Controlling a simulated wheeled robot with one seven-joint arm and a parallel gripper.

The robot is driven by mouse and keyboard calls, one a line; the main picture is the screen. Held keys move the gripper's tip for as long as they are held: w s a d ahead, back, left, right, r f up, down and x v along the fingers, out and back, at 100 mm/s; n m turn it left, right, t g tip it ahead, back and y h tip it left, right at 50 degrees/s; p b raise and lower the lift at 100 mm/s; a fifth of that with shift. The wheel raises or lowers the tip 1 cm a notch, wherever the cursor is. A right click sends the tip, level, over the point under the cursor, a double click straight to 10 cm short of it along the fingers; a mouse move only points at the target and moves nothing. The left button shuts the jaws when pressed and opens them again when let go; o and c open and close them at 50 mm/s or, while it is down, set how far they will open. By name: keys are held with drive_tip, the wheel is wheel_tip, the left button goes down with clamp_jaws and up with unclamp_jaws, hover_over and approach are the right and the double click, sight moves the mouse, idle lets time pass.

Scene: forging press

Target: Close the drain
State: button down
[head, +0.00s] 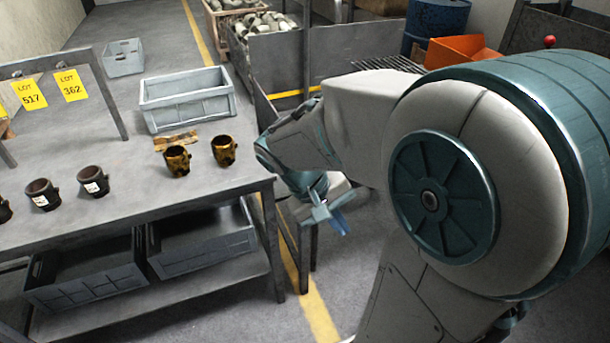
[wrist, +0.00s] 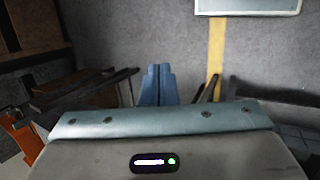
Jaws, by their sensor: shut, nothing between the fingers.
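I cannot make out a drain, drain valve or drain handle in either view. My gripper (head: 340,222) hangs at the end of my bent arm, over the floor just right of the table's right end. Its blue fingers also show in the wrist view (wrist: 158,84), close together and empty, with bare grey floor beyond them. My arm covers much of the right side of the head view and hides what stands behind it.
The grey table (head: 110,180) carries a grey-blue crate (head: 188,108), several dark cups and yellow lot signs (head: 72,85). Drawer-like bins (head: 200,252) sit on its lower shelf. An orange bin (head: 458,50) and blue drum (head: 436,18) stand behind. A yellow line (wrist: 216,60) crosses the floor.

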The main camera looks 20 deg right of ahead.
drive_tip(key=w+d+f+g+h+b, duration=0.25)
drive_tip(key=w+f+h+b, duration=0.25)
drive_tip(key=f+b, duration=0.3)
drive_tip(key=w+a+f+n+t+h+b, duration=0.1)
drive_tip(key=w+a+f+t+h+b, duration=0.2)
drive_tip(key=w+f+h+b, duration=0.3)
drive_tip(key=w+a+f+n+t+h+b, duration=0.2)
drive_tip(key=w+f+t+h+b, duration=0.4)
drive_tip(key=w, duration=0.4)
drive_tip(key=shift+a+f+b, duration=0.55)
drive_tip(key=shift+a+f, duration=0.05)
drive_tip(key=shift+a, duration=0.15)
drive_tip(key=shift+d+t, duration=0.1)
drive_tip(key=shift+t, duration=0.15)
drive_tip(key=b+x, duration=0.3)
drive_tip(key=x, duration=1)
drive_tip(key=shift+d+r+b, duration=0.3)
drive_tip(key=shift+b, duration=0.05)
drive_tip(key=shift+w+r, duration=0.1)
